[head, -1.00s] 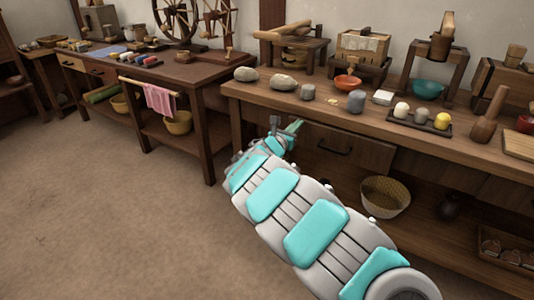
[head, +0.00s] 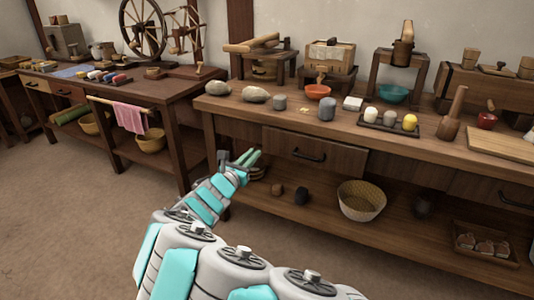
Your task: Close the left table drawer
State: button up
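The wooden table on the right (head: 420,147) has a left drawer (head: 332,158) with a dark bar handle (head: 308,156). The drawer front appears to stand slightly forward of the table's front, though how far is hard to tell. My gripper (head: 251,157) is left of this drawer front, just below the tabletop edge, apart from the handle. Its two green fingers point up and right, close together, with nothing seen between them. Whether they are fully shut is too small to tell.
Stones (head: 256,95), bowls and a tray of coloured pieces (head: 390,126) stand on the tabletop. Another table with a pink cloth (head: 131,116) stands left. The floor in front is open.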

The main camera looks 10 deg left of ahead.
jog(key=shift+o, duration=0.7)
jog(key=shift+w+d+f+m, duration=0.1)
jog(key=shift+d+m, duration=0.35)
jog(key=shift+m, duration=0.05)
jog(key=shift+o, duration=1.4)
jog(key=w+d+f+m+g+b, duration=0.1)
jog(key=d+m+b, duration=0.2)
jog(key=d+m, duration=0.3)
jog(key=shift+f+m, duration=0.2)
jog(key=shift+m, duration=0.7)
jog(key=m+g+b, duration=0.1)
jog(key=m+b, duration=0.1)
jog(key=m, duration=0.7)
send_near(304, 157)
jog(key=x, duration=0.3)
jog(key=shift+y, duration=0.4)
jog(key=shift+p+x, duration=0.45)
jog(key=shift+x, duration=3.35)
jog(key=shift+c, duration=0.3)
jog(key=shift+d, duration=0.1)
grip_shut()
jog(key=shift+f, duration=0.1)
